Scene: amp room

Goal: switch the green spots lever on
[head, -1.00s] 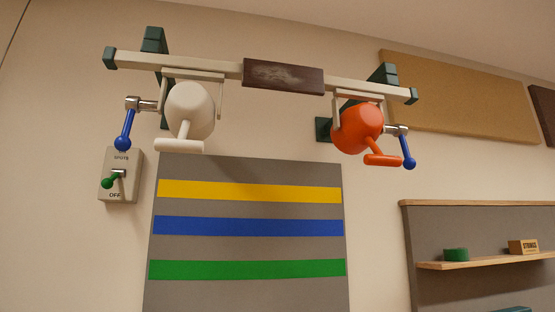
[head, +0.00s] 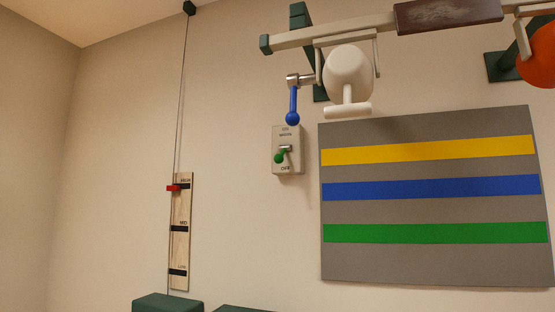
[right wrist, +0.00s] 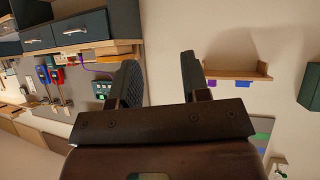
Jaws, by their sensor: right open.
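The green spots lever (head: 280,157) shows in the head view, with a green ball on a short metal stem. It sits on a pale wall box (head: 296,160) and hangs low and to the left, near the lower label OFF. The upper lettering is too small to read surely. My right gripper (right wrist: 159,78) shows in the right wrist view, its two dark fingers apart with nothing between them. A small pale box with a green bit at that view's lower right edge may be the switch, but I cannot tell. My left gripper is in neither view.
A white spotlight (head: 348,72) with a blue handle (head: 293,105) hangs just above the switch. A striped panel (head: 430,260) is to the right. A wooden scale (head: 181,255) with a red marker is to the left. The wrist view shows a wall shelf (right wrist: 237,74).

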